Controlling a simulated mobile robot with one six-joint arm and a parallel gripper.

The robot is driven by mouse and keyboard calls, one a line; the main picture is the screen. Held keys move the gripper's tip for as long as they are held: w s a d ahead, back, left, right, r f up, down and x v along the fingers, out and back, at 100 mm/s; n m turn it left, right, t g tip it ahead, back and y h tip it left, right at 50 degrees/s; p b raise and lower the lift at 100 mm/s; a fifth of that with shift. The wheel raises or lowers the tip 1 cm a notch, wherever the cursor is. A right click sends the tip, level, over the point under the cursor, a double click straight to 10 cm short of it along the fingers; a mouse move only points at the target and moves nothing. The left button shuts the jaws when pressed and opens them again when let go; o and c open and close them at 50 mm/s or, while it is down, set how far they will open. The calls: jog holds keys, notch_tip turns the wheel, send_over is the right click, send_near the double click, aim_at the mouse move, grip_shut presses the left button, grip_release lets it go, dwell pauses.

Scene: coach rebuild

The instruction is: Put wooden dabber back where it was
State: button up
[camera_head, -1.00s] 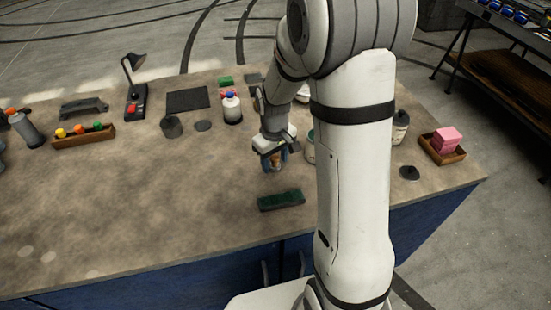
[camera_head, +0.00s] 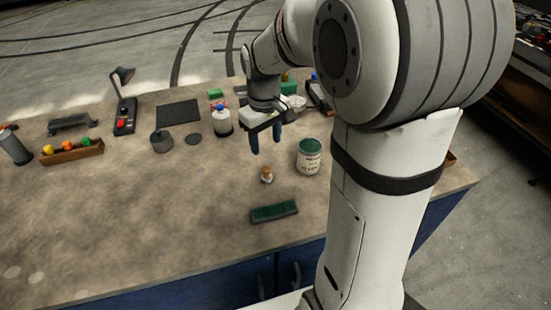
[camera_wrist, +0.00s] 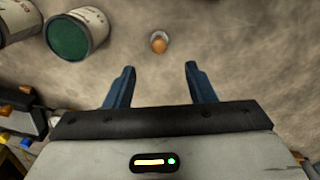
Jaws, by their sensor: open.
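The wooden dabber (camera_head: 267,175), small with an orange-brown top and a pale lower part, stands on the worktable between the green-lidded can and the dark green block. It also shows in the wrist view (camera_wrist: 159,43), seen from above, ahead of my fingers. My gripper (camera_head: 267,148) is open and empty, raised above the table behind the dabber. In the wrist view its two blue fingers (camera_wrist: 160,78) are spread apart with nothing between them.
A can with a green lid (camera_head: 309,157) stands right of the dabber. A dark green block (camera_head: 273,211) lies in front. A white bottle (camera_head: 222,122), a dark pot (camera_head: 161,141) and a wooden tray (camera_head: 75,153) stand left. The table's front left is clear.

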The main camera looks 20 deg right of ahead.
jog(key=s+r+m+t, duration=0.1)
jog(key=s+r+m, duration=0.1)
jog(key=s, duration=0.6)
jog(key=s+r+m+t, duration=0.1)
jog(key=s+m, duration=0.1)
jog(key=s, duration=0.7)
jog(key=shift+d+r+t, duration=0.2)
jog(key=shift+r+t, duration=0.15)
jog(key=shift+t, duration=0.05)
jog(key=shift+c, duration=0.4)
